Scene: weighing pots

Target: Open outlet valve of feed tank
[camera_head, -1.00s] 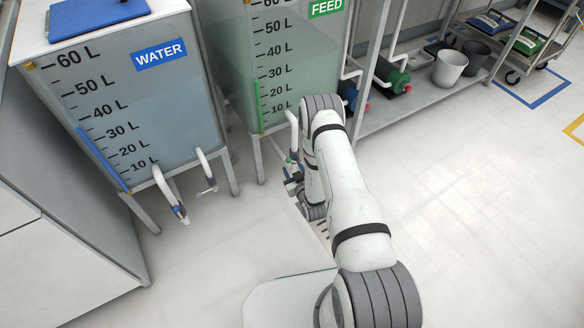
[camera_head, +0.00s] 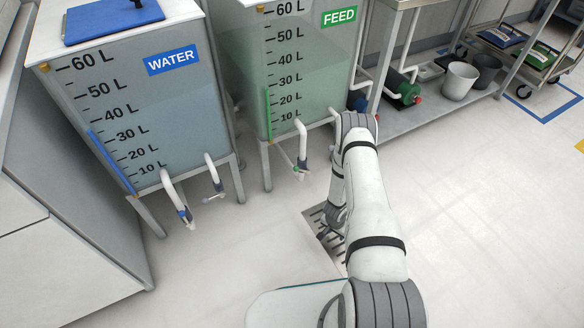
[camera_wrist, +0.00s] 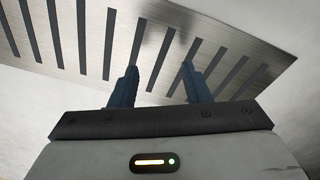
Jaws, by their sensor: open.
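The feed tank (camera_head: 300,60), a translucent tank with a green FEED label and green level bar, stands behind my arm in the head view. A white outlet pipe (camera_head: 301,140) curves down from its front left and ends in a small valve with a green part (camera_head: 297,167). The handle position is too small to tell. A second pipe (camera_head: 322,122) at its front right runs behind my arm. My gripper (camera_wrist: 160,75) is open and empty in the wrist view, over the floor grate. In the head view it is low, right of and below the valve, partly hidden by my arm.
The water tank (camera_head: 140,110) stands left of the feed tank, with two white outlet pipes (camera_head: 178,195) sticking out in front. A slotted floor grate (camera_wrist: 85,35) lies under my gripper. A low shelf (camera_head: 400,122) with pumps and buckets stands right. Floor in front is clear.

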